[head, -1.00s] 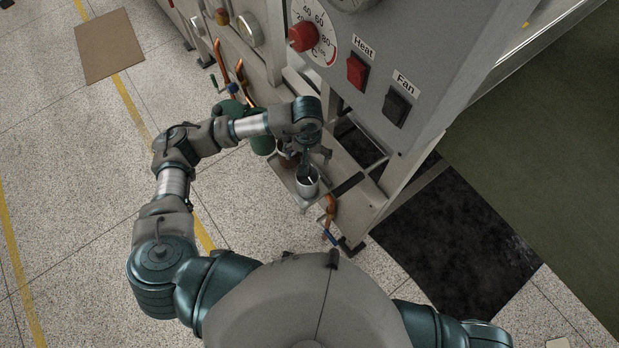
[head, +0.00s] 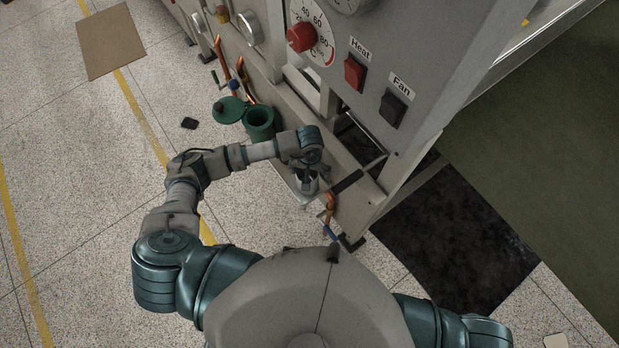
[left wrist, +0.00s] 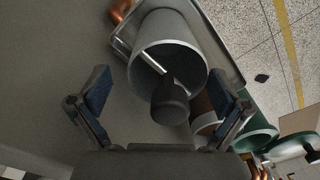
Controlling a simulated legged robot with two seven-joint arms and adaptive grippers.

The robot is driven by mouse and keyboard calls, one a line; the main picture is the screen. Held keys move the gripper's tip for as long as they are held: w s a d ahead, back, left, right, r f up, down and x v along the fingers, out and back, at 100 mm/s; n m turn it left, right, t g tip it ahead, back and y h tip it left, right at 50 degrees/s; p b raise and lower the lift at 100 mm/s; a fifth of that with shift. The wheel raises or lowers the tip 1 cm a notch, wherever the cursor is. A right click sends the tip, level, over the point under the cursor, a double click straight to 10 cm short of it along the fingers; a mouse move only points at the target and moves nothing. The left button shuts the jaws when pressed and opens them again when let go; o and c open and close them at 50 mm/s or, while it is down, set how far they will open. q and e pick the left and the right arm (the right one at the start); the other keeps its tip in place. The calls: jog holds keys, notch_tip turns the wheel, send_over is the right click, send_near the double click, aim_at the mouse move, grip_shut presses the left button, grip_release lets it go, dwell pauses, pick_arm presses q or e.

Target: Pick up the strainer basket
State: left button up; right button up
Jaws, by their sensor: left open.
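A pale grey round container, which I take for the strainer basket (left wrist: 145,58), stands on a metal tray (left wrist: 226,62) in the left wrist view. A light bar crosses its open mouth, and a dark rounded handle or knob (left wrist: 170,100) sticks out toward me. My left gripper (left wrist: 160,84) is open, with one blue-padded finger on each side of the knob, both apart from it. In the head view my left gripper (head: 306,167) is over the container, hiding most of it. My right gripper is out of view.
A green pot (head: 259,122) and a green round lid (head: 229,110) are beside the tray. A brown-and-white cup (left wrist: 205,123) stands near the container. The machine's grey control panel (head: 375,60) rises close to the right. Orange pipes (head: 330,205) are near the tray.

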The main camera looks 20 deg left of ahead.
pick_arm(q)
jog(key=shift+a, duration=0.55)
jog(key=c, duration=1.2)
jog(key=shift+a+f, duration=0.1)
jog(key=c, duration=0.4)
jog(key=shift+c, duration=0.3)
